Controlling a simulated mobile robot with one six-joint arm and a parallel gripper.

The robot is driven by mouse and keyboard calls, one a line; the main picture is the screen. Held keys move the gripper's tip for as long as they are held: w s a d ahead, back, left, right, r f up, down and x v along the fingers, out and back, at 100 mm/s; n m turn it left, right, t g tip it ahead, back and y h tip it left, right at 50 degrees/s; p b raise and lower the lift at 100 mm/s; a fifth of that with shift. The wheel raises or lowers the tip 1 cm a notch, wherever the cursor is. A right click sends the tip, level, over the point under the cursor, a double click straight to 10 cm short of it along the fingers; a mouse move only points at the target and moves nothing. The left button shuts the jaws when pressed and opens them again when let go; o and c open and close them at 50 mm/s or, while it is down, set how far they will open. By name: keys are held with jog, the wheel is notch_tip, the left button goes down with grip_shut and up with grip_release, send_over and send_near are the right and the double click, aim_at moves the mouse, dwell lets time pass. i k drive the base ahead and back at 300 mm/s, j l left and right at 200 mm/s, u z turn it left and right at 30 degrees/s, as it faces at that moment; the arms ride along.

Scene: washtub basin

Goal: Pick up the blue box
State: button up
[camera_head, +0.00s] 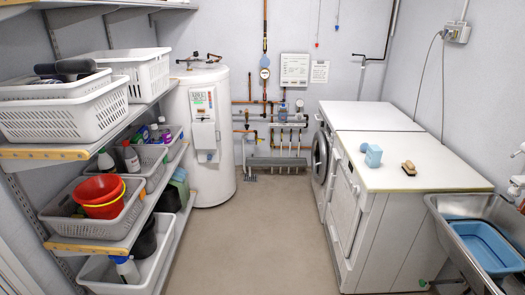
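A small light blue box (374,157) stands on the white top of the front machine (415,176), near its left edge. A small blue piece sticks out at the box's upper left; I cannot tell whether it is part of the box. The box is unobstructed from this view. My gripper is not in view.
A brown brush (409,168) lies right of the box. A metal sink (447,222) holding a blue basin (487,246) is at the lower right. Shelves with white baskets (60,125) line the left side. A white water heater (207,135) stands behind. The middle floor (255,235) is clear.

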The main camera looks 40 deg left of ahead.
aim_at(373, 155)
jog(key=u, duration=0.65)
jog(key=i+j+z, duration=0.2)
jog(key=i, duration=0.3)
jog(key=i+j+z, duration=0.2)
jog(key=i+j, duration=0.25)
jog(key=i+j+z, duration=0.2)
jog(key=i+j, duration=0.2)
jog(key=i+j+z, duration=0.2)
jog(key=i+j, duration=0.3)
jog(key=i+j+z, duration=0.2)
jog(key=i+j, duration=0.2)
jog(key=j, duration=0.2)
jog(key=i+j+z, duration=0.2)
jog(key=i+j, duration=0.15)
jog(key=j, duration=0.25)
